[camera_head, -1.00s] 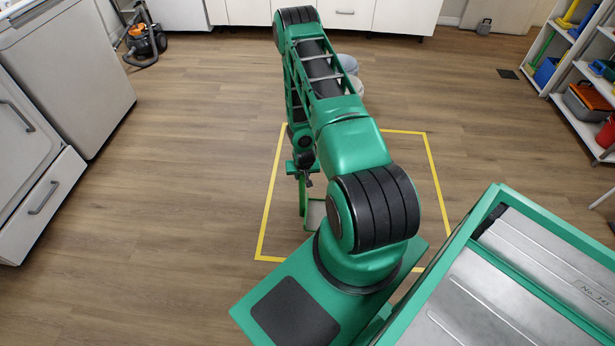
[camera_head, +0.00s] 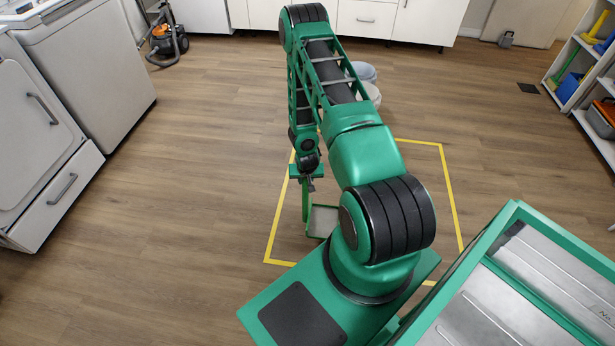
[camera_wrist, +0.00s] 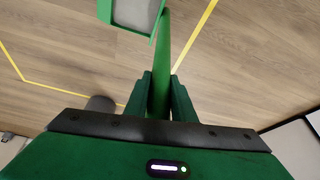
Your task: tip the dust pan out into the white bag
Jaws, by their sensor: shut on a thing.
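The dust pan is green with a grey inside (camera_head: 323,221). In the head view it hangs low inside the yellow floor outline, partly hidden behind my arm. My gripper (camera_head: 308,183) is above it, shut on its upright green handle. In the wrist view the handle (camera_wrist: 168,60) runs up from between the fingers of my gripper (camera_wrist: 160,92) to the pan (camera_wrist: 134,14), cut off at the top edge. The pan's contents cannot be made out. I cannot make out the white bag for certain.
A white round container (camera_head: 372,94) and a bluish one (camera_head: 364,72) stand behind my arm, partly hidden. White appliances (camera_head: 85,70) are at left, with an orange and black vacuum (camera_head: 166,42) behind. A shelf (camera_head: 585,75) is at right. The left floor is clear.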

